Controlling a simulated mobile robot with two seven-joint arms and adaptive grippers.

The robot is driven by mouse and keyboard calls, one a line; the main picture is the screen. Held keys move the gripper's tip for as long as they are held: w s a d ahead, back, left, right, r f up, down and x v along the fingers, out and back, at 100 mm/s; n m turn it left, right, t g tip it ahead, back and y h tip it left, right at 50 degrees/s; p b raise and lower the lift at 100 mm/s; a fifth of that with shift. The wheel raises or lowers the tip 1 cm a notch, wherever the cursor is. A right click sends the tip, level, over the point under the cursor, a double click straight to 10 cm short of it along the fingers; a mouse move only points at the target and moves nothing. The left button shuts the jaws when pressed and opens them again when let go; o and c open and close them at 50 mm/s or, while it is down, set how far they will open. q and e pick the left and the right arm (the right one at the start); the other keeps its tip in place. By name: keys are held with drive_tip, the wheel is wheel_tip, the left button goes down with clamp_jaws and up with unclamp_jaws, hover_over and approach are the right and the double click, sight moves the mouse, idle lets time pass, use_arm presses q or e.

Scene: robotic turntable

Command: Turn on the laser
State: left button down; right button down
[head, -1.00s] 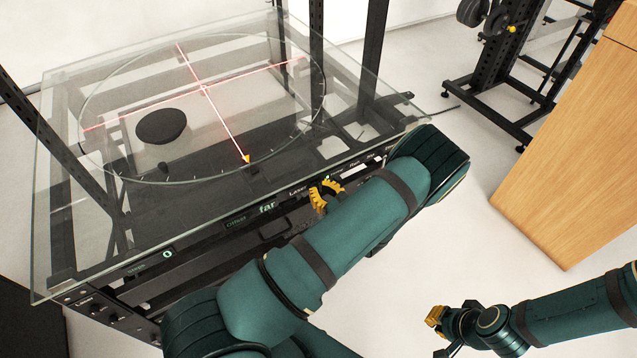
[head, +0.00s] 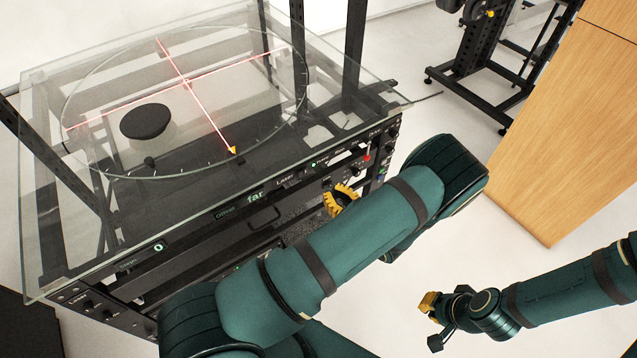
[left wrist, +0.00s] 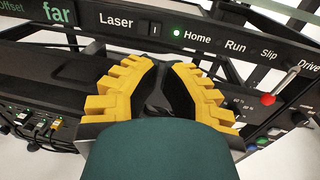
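The Laser switch (left wrist: 154,30) is a small black rocker right of the word "Laser" on the dark front panel (left wrist: 100,38). In the head view the Laser label (head: 286,181) is partly legible. Red lines (head: 187,82) cross on the glass turntable (head: 95,75). My left gripper (head: 341,197) is just in front of the panel, below and right of the label. In the left wrist view its yellow fingers (left wrist: 166,66) are drawn together, apparently shut and empty, below the switch and not touching it. My right gripper (head: 432,322) is open and empty, low at the right.
A green light (left wrist: 176,33) is lit beside "Home". A red-tipped lever (left wrist: 268,98) sticks out at the panel's right. A black disc (head: 145,121) sits on the glass top. A wooden cabinet (head: 570,130) stands at the right, with free floor between it and the rack.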

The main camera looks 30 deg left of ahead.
use_arm(q)
drive_tip(key=v, duration=0.4)
drive_tip(key=shift+w+d, duration=0.2)
drive_tip(key=shift+d, duration=0.3)
